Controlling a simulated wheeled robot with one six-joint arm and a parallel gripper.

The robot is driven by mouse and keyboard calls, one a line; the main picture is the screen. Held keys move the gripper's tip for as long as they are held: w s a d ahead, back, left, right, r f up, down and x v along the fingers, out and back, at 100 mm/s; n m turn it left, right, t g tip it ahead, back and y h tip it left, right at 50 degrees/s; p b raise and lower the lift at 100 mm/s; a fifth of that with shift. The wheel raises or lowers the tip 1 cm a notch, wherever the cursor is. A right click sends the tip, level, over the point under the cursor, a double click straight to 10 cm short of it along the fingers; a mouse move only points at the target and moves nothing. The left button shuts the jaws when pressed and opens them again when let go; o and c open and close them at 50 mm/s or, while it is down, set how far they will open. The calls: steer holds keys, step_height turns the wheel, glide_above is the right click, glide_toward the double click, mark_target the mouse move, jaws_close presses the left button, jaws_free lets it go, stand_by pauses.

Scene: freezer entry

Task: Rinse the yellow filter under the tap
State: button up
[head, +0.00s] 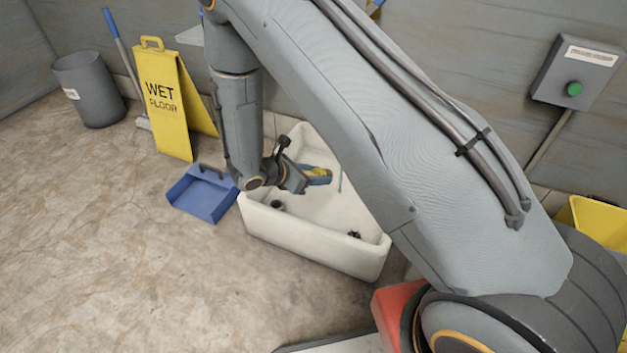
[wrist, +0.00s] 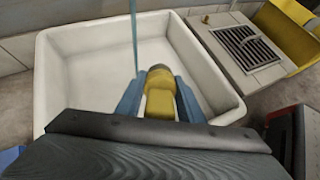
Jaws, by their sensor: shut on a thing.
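The yellow filter (wrist: 160,97) sits between the blue fingers of my gripper (wrist: 159,92), which is shut on it. In the head view my gripper (head: 318,177) holds the filter inside the white sink basin (head: 310,254), over its floor. A thin blue water stream (wrist: 134,38) comes down at the filter's left in the wrist view, close to the left finger. It also shows in the head view (head: 340,180), just right of the gripper. I cannot tell whether water touches the filter. The tap is hidden behind my arm.
A blue dustpan (head: 203,192) lies left of the sink, with a yellow wet-floor sign (head: 163,100) and a grey bin (head: 89,90) beyond. A grey box with a green button (head: 574,89) is at right. A drain grate (wrist: 247,47) is beside the sink. The left floor is clear.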

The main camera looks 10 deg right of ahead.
steer(key=w+d+f+b, duration=0.2)
steer(key=w+d+b, duration=0.2)
steer(key=w+d, duration=0.4)
steer(key=shift+w+f+b, duration=0.2)
steer(key=shift+w+b, duration=0.15)
steer(key=shift+w, duration=1.2)
